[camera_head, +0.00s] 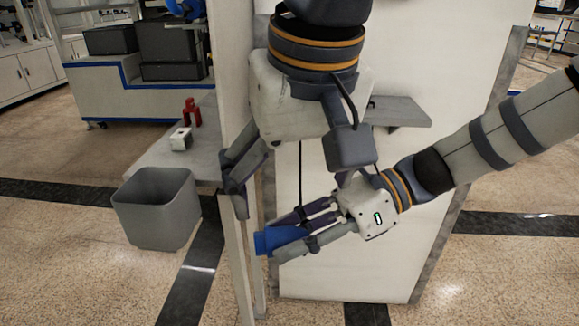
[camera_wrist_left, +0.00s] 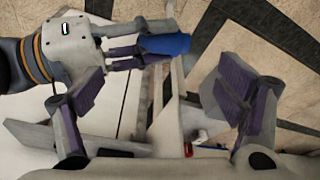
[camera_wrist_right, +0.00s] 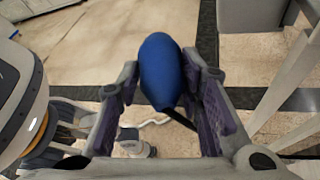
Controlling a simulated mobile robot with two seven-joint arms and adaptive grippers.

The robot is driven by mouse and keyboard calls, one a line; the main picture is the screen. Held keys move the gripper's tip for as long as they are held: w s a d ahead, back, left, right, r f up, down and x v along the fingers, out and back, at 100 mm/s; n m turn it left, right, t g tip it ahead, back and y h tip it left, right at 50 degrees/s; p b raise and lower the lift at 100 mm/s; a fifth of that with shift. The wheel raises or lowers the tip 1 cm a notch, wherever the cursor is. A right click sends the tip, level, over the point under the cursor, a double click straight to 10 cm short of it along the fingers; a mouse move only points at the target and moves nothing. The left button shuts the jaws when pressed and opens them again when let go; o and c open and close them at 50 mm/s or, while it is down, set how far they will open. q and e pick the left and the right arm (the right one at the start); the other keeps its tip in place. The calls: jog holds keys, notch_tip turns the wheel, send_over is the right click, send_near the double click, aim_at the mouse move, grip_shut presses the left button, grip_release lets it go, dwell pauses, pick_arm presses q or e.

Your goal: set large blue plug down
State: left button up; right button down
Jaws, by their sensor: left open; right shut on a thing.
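The large blue plug (camera_head: 280,239) is held in the air by my right gripper (camera_head: 290,238), in front of a pale upright panel. In the right wrist view the plug (camera_wrist_right: 161,72) sits between the two fingers of my right gripper (camera_wrist_right: 163,85), which are shut on it. My left gripper (camera_head: 290,195) is just above, pointing down, open and empty. In the left wrist view the plug (camera_wrist_left: 165,44) shows beyond my left gripper's spread fingers, apart from them. The plug's far end is partly hidden by the right fingers in the head view.
A grey open bin (camera_head: 155,210) stands left of the plug. A grey bench top (camera_head: 165,160) behind it carries a red part (camera_head: 191,112) and a small white block (camera_head: 181,139). A grey shelf (camera_head: 400,112) is on the panel. Black crates (camera_head: 172,48) sit farther back.

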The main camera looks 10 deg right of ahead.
aim_at(286, 231)
pick_arm(q)
jog(key=x, duration=1)
jog(key=shift+f, duration=0.4)
jog(key=shift+c, duration=0.6)
jog(key=c, duration=1.1)
jog(key=shift+c, duration=0.2)
pick_arm(e)
jog(key=c, duration=1)
grip_release()
jog(key=shift+c, duration=0.2)
